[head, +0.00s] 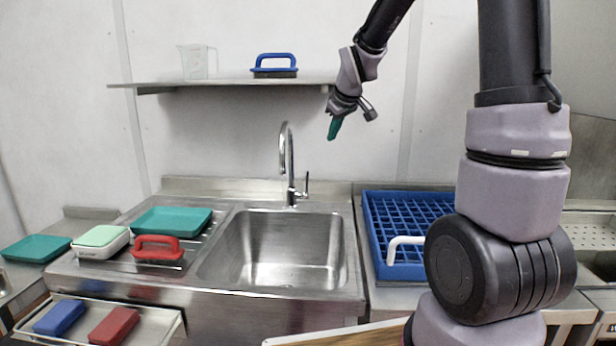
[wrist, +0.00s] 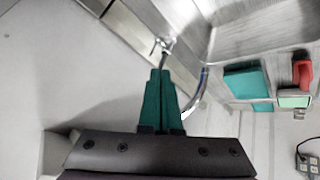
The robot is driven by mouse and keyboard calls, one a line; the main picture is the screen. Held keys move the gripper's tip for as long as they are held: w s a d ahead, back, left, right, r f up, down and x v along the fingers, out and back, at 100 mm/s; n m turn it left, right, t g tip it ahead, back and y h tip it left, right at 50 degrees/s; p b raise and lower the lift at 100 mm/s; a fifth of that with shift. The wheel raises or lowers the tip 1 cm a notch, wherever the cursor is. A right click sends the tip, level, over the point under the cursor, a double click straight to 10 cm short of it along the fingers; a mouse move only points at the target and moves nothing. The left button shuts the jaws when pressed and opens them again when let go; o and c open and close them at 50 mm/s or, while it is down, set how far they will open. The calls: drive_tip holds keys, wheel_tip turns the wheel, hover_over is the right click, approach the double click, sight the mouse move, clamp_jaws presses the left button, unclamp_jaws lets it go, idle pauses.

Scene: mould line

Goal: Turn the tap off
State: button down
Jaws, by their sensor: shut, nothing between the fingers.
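The tap (head: 287,160) is a chrome gooseneck at the back edge of the steel sink (head: 290,250). Its lever handle (head: 305,186) stands upright on the right of its base. I cannot tell whether water runs. My gripper (head: 334,128) has green fingers, shut and empty, pointing down. It is above and to the right of the tap, below the shelf, apart from the lever. In the wrist view the shut fingers (wrist: 161,75) point towards the lever (wrist: 163,45), and the tap's spout (wrist: 197,95) curves to their right.
A shelf (head: 215,83) holds a clear jug (head: 195,62) and a blue-handled brush (head: 275,66). A blue rack (head: 372,235) stands right of the sink. Teal trays (head: 172,221), a red-handled brush (head: 158,248) and a lidded white box (head: 101,242) are left. The sink basin is empty.

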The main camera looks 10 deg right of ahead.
drive_tip(key=w+a+f+n, duration=0.1)
drive_tip(key=w+f+n, duration=0.1)
drive_tip(key=w+f, duration=0.7)
drive_tip(key=w+a+f+n, duration=0.2)
drive_tip(key=w+f+n, duration=0.1)
drive_tip(key=w+f, duration=0.7)
drive_tip(key=shift+w+a+f+y, duration=0.25)
drive_tip(key=shift+w+y, duration=0.15)
drive_tip(key=shift+w, duration=0.5)
